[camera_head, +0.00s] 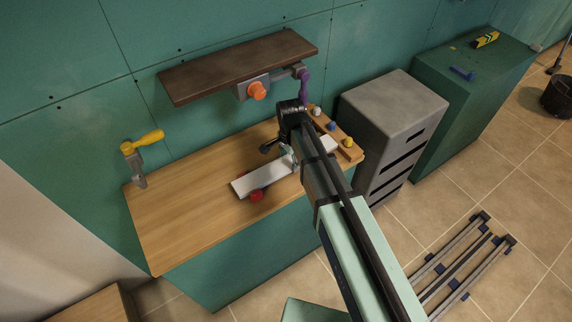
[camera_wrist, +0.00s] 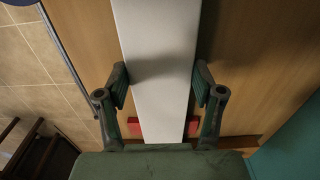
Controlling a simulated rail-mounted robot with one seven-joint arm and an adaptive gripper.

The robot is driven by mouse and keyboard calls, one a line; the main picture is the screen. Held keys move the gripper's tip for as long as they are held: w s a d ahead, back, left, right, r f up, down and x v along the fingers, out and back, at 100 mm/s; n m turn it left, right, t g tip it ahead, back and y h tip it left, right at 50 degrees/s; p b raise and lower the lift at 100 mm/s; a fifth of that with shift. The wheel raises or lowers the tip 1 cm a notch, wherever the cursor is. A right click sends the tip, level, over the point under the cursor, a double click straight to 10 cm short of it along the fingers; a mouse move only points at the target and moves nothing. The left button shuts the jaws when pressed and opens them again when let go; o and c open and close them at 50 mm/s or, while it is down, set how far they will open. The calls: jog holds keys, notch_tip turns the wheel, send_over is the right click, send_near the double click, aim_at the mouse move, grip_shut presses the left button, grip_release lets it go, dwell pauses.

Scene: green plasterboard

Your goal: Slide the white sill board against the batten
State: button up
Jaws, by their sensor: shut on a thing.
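The white sill board (camera_head: 262,180) lies along the wooden worktop (camera_head: 175,210), and my arm hides part of its length in the head view. In the wrist view the board (camera_wrist: 157,40) runs between the two fingers of my gripper (camera_wrist: 160,86), which is shut across its width. In the head view my gripper (camera_head: 289,158) is at the board's middle, mostly hidden by my arm. A wooden strip (camera_head: 349,154) with coloured knobs sits at the worktop's right end; I cannot tell whether it is the batten.
A red piece (camera_head: 257,195) sits at the board's front edge. A clamp with a yellow handle (camera_head: 146,141) stands at the back left. A dark shelf (camera_head: 235,65) overhangs the back. A grey cabinet (camera_head: 393,105) stands to the right. The worktop's left part is clear.

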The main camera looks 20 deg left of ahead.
jog(key=o, duration=1.7)
notch_tip(320, 180, up, 12)
jog(key=shift+f, duration=0.1)
